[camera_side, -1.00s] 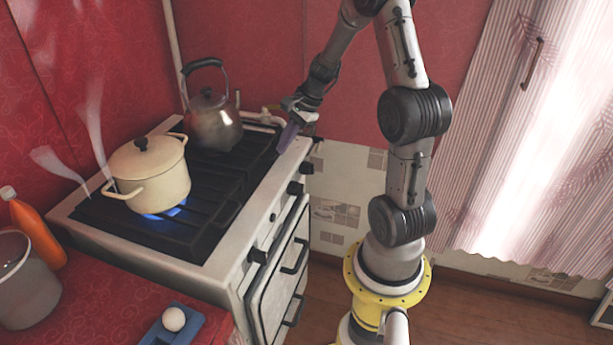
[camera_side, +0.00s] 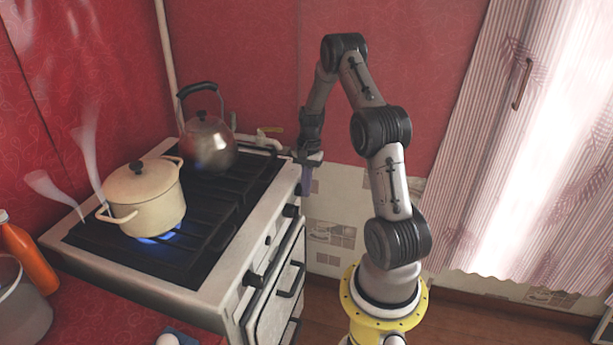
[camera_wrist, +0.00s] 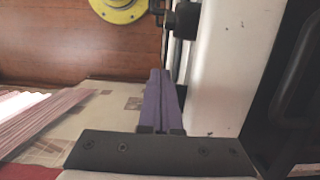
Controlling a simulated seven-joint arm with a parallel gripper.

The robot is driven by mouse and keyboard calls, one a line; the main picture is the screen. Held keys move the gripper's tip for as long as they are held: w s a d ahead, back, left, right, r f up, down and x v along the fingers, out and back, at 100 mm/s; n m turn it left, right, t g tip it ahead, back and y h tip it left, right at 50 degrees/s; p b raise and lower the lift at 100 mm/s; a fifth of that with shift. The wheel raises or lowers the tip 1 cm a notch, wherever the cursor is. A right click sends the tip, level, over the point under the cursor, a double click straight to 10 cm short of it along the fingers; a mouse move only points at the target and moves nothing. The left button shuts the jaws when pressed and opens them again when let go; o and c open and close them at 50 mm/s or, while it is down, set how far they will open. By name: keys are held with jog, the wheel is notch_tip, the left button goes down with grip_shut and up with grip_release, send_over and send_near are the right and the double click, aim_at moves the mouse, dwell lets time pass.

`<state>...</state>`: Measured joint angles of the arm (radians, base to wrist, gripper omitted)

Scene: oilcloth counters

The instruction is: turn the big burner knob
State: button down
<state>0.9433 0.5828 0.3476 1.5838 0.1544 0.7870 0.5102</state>
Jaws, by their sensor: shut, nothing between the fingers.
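The stove (camera_side: 225,283) has black knobs along its front, including a near one (camera_side: 254,280) and a farther one (camera_side: 291,210). I cannot tell from the markings which is the big burner knob. My gripper (camera_side: 306,191) has purple fingers, shut and empty, pointing down just off the stove's front edge at its far end. In the wrist view the shut fingers (camera_wrist: 160,73) lie beside the white stove edge (camera_wrist: 222,65). A black knob (camera_wrist: 187,20) sticks out beyond the fingertips, apart from them in the picture.
A cream pot (camera_side: 143,195) steams over a blue flame. A kettle (camera_side: 208,145) stands on the back of the stove. Oven door handles (camera_side: 290,279) project below the knobs. An orange bottle (camera_side: 28,258) stands at the left. The floor (camera_wrist: 70,45) in front is clear.

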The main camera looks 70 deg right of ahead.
aim_at(292, 211)
jog(key=shift+a+f, duration=0.25)
jog(key=shift+a, duration=0.8)
jog(key=shift+a+f, duration=0.2)
jog(key=shift+a, duration=0.8)
jog(key=shift+a+r+h, duration=0.15)
jog(key=shift+a+h, duration=0.1)
jog(key=shift+h, duration=0.15)
